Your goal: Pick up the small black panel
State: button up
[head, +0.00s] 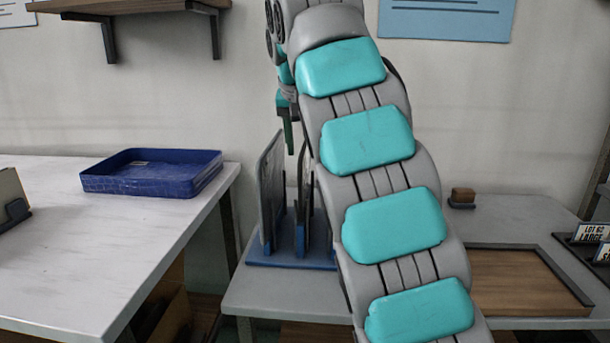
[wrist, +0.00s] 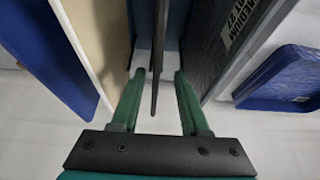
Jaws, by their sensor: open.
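A thin dark panel (wrist: 157,50) stands edge-on in the middle of the wrist view, between the two green fingers of my gripper (wrist: 159,75). The fingers are open, with a gap on each side of the panel. Its edge-on pose hides its full size, but it looks like the small black panel. In the head view, part of my gripper (head: 289,136) hangs above the blue rack (head: 290,262), largely hidden behind my arm. Upright panels, one of them at the left (head: 270,190), stand in that rack.
In the wrist view, a beige panel (wrist: 95,35) stands left of the fingers and a dark labelled panel (wrist: 218,40) stands close on the right. A blue tray (head: 150,173) lies on the left table (head: 60,250). A wooden tray (head: 525,283) lies at the right.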

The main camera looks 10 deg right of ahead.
aim_at(306, 161)
jog(key=shift+x, duration=0.85)
jog(key=shift+s+f, duration=0.1)
jog(key=shift+f, duration=0.05)
jog(key=shift+d+b+x, duration=0.15)
jog(key=shift+b+x, duration=0.2)
jog(key=shift+x, duration=0.3)
jog(key=shift+d+b+x, duration=0.15)
jog(key=shift+b+x, duration=0.2)
jog(key=shift+x, duration=1.5)
grip_shut()
